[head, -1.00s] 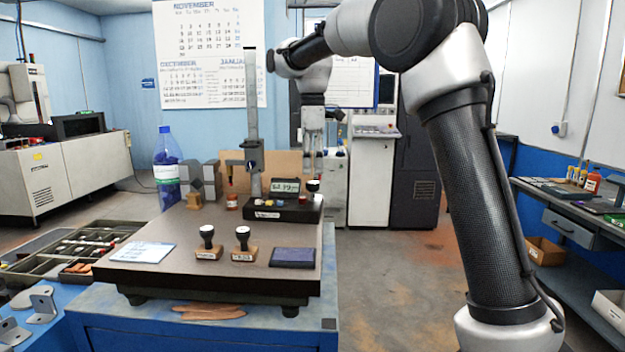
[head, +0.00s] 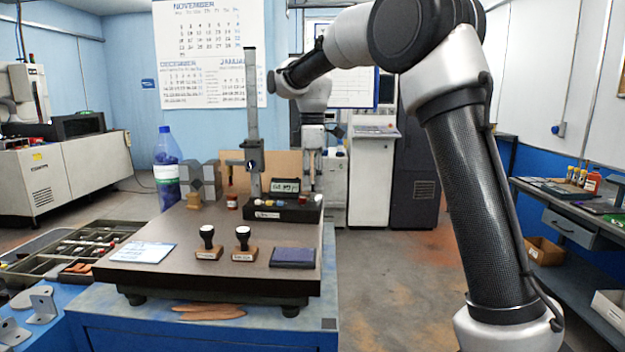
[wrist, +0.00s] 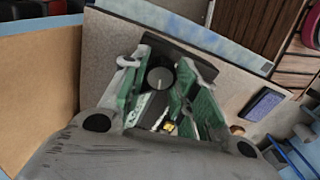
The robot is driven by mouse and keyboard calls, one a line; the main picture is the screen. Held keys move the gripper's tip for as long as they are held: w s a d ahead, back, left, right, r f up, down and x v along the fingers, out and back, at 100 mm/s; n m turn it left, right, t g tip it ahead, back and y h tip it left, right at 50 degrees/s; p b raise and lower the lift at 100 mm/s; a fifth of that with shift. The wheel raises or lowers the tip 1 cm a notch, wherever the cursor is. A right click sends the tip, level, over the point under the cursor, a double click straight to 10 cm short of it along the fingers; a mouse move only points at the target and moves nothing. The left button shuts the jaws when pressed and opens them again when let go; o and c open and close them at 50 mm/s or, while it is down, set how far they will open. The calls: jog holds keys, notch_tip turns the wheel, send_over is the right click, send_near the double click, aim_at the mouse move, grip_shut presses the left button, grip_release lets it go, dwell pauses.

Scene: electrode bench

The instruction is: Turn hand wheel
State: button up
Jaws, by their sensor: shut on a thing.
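A tall grey column gauge (head: 252,110) stands on the dark plate, with a small dark round part (head: 253,166) on its side that may be a hand wheel. My gripper (head: 318,186) points down to the right of the column, at the right end of a black block (head: 268,211). In the wrist view a dark round knob (wrist: 160,78) sits between the green-sided fingers. My gripper is shut on this knob. The head view cannot show the knob behind the fingers, and I cannot tell whether it is the hand wheel.
The dark plate (head: 170,272) carries two stamps (head: 207,240), a dark pad (head: 292,257) and a white card (head: 142,252). Grey blocks (head: 209,180) and a blue bottle (head: 167,165) stand left of the column. A brown board (head: 280,164) stands behind.

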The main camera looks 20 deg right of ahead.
aim_at(313, 182)
jog(key=m, duration=0.5)
jog(key=shift+m, duration=0.4)
jog(key=m, duration=0.4)
jog(key=shift+m, duration=0.3)
dwell(0.3)
jog(key=o, duration=1)
notch_tip(313, 182, up, 12)
jog(key=shift+d+r, duration=0.1)
